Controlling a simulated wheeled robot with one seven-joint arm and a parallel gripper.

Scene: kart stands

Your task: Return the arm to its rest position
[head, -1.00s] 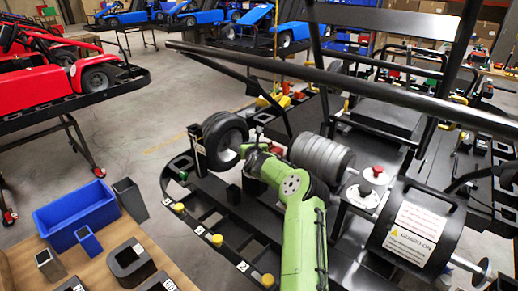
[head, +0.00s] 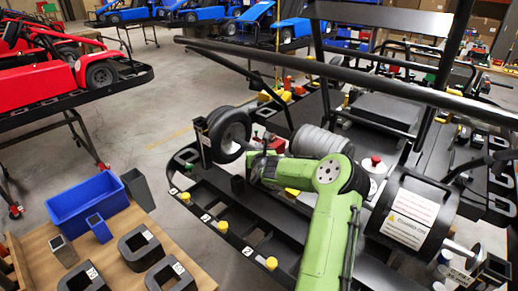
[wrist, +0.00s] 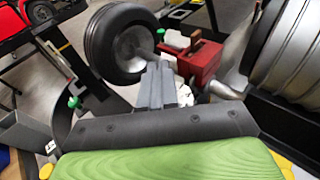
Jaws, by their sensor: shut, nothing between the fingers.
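My green arm (head: 328,230) reaches over the black kart frame from the bottom of the head view. My gripper shows in the wrist view (wrist: 160,80) as two grey fingers pressed together, with nothing between them. In the head view its fingertips are hard to make out beside the wheel. The black wheel (head: 229,131) with a pale hub stands on the frame just beyond the gripper. It also fills the upper middle of the wrist view (wrist: 104,45). I cannot tell whether the fingers touch anything.
A ribbed grey cylinder (head: 315,142) stands behind the arm, and a black drum with a warning label (head: 412,215) is at right. A long black bar (head: 345,78) crosses above. A blue bin (head: 75,210) sits on the wooden table at lower left. Open floor lies at left.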

